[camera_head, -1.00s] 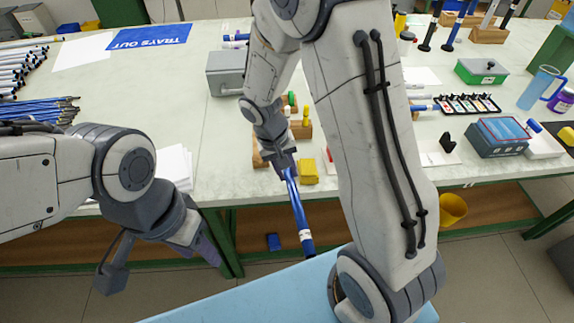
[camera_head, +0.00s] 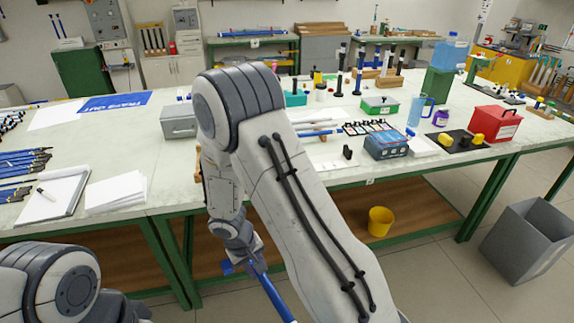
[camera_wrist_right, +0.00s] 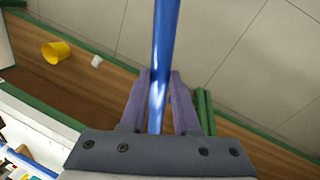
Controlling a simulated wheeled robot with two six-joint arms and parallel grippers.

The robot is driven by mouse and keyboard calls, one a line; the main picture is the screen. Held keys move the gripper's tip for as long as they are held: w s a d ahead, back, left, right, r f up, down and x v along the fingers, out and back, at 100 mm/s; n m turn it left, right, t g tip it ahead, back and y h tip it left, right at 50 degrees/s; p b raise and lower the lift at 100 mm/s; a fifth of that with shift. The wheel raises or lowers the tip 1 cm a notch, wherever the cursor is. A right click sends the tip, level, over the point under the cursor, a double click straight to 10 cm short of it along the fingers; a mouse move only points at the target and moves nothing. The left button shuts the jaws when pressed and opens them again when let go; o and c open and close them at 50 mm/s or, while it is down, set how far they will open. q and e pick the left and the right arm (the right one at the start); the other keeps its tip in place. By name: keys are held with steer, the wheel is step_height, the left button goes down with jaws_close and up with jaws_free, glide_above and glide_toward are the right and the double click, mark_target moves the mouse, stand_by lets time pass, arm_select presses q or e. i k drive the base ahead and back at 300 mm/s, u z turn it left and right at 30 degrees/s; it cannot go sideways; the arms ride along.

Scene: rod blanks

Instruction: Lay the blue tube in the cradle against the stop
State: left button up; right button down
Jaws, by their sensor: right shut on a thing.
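My right gripper (camera_head: 245,262) is shut on the blue tube (camera_head: 272,298), low in front of the bench edge in the head view. In the right wrist view the tube (camera_wrist_right: 164,50) runs up and away from between the two fingers (camera_wrist_right: 158,95), over the floor and lower shelf. It is clear of the bench top. I cannot make out the cradle or its stop for certain; my right arm covers part of the bench. A small black block (camera_head: 347,152) stands on the bench right of the arm. My left arm shows at lower left; its gripper is outside the view.
Paper and several rods lie at left.

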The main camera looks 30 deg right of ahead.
mark_target(197, 178)
steer(key=u, duration=1.4)
steer(key=i, duration=0.95)
steer(key=z, duration=2.3)
